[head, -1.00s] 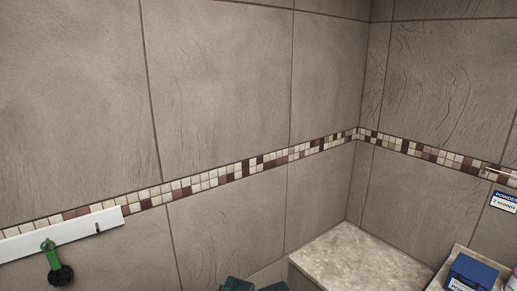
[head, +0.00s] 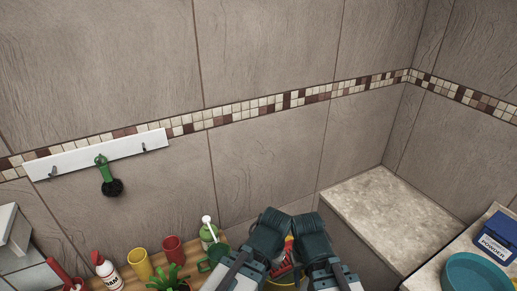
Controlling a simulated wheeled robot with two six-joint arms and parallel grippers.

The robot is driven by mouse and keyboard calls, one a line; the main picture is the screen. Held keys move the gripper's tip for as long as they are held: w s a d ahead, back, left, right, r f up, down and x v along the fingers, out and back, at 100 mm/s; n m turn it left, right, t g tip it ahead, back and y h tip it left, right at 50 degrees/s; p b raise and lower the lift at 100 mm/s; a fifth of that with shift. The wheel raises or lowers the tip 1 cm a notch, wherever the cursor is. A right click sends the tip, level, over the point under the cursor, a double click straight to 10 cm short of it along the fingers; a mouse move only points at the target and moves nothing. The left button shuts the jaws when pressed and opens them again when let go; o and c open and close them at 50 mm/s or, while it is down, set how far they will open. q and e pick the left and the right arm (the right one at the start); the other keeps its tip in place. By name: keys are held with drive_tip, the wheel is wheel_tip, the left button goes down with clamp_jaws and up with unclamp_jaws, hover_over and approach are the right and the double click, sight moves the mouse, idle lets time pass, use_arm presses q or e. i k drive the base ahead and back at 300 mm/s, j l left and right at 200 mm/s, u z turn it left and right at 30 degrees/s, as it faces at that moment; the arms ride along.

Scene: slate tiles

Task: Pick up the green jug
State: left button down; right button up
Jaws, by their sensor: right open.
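A dark green rounded vessel (head: 214,254), seemingly the green jug, stands on the wooden surface at the bottom of the head view. It is beside my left arm, which hides part of it. My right gripper (head: 312,236) is open, right of the jug and apart from it. My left gripper (head: 268,232) is nearer the jug, beside the right one; its jaws cannot be made out. I see nothing held in either.
A green bottle with white pump (head: 208,234), red cup (head: 173,249), yellow cup (head: 140,264), white bottle (head: 106,269) and plant (head: 168,279) crowd the wooden top. A stone ledge (head: 385,208) is right. A blue bowl (head: 474,273) and powder box (head: 496,238) lie beyond.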

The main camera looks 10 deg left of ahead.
sight(215, 251)
drive_tip(key=k+j+u, duration=0.1)
drive_tip(key=u, duration=1.15)
drive_tip(key=k+j+z, duration=0.15)
drive_tip(key=j+z, duration=0.2)
drive_tip(key=k+j+z, duration=0.2)
drive_tip(key=j+z, duration=0.15)
drive_tip(key=k+j+z, duration=0.3)
drive_tip(key=l+z, duration=0.65)
drive_tip(key=j, duration=0.1)
